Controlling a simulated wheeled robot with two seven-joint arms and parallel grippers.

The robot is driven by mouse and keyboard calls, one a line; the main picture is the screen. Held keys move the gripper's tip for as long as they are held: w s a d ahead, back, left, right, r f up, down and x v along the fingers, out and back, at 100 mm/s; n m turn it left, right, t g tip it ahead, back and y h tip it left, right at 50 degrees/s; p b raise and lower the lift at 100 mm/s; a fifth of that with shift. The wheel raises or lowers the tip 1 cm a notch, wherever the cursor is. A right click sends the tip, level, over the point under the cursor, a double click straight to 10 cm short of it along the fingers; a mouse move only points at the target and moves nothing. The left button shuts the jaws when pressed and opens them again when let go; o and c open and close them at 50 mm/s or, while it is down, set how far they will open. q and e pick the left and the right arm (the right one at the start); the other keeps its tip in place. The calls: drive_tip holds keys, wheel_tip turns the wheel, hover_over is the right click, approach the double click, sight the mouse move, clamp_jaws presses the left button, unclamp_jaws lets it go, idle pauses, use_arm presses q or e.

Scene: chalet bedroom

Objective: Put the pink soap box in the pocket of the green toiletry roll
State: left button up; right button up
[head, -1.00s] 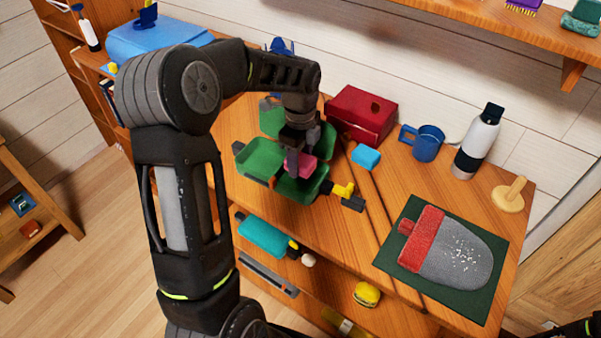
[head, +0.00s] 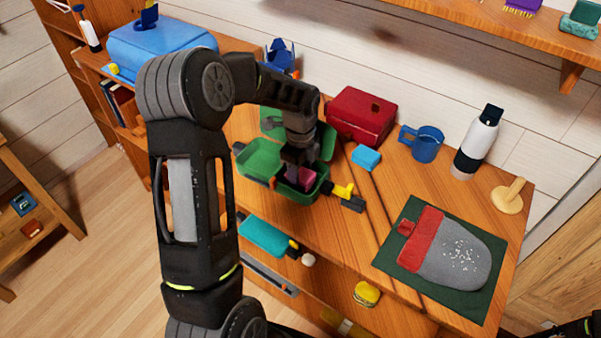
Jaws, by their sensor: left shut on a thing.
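The green toiletry roll (head: 259,161) lies on the wooden desk with several green tray-like pockets. My left gripper (head: 297,176) points down over its front right pocket (head: 300,194). It is shut on the pink soap box (head: 308,177), which sits low, within the outline of that pocket. The fingers hide part of the box, and I cannot tell whether it touches the pocket floor. At the far bottom right, a dark part of my right arm (head: 575,328) shows; its fingertips are not visible.
A yellow and black item (head: 347,196) and a blue block (head: 366,158) lie right of the roll. A red box (head: 362,115), blue mug (head: 423,141) and white bottle (head: 479,142) stand behind. A grey and red mitt (head: 455,255) lies on a dark green mat (head: 395,246).

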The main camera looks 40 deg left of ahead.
sight(301, 173)
use_arm(q)
drive_tip(key=shift+f, duration=0.1)
drive_tip(key=o, duration=1.1)
drive_tip(key=shift+o, duration=0.2)
wheel_tip(301, 173, up, 12)
drive_tip(key=shift+b, duration=0.45)
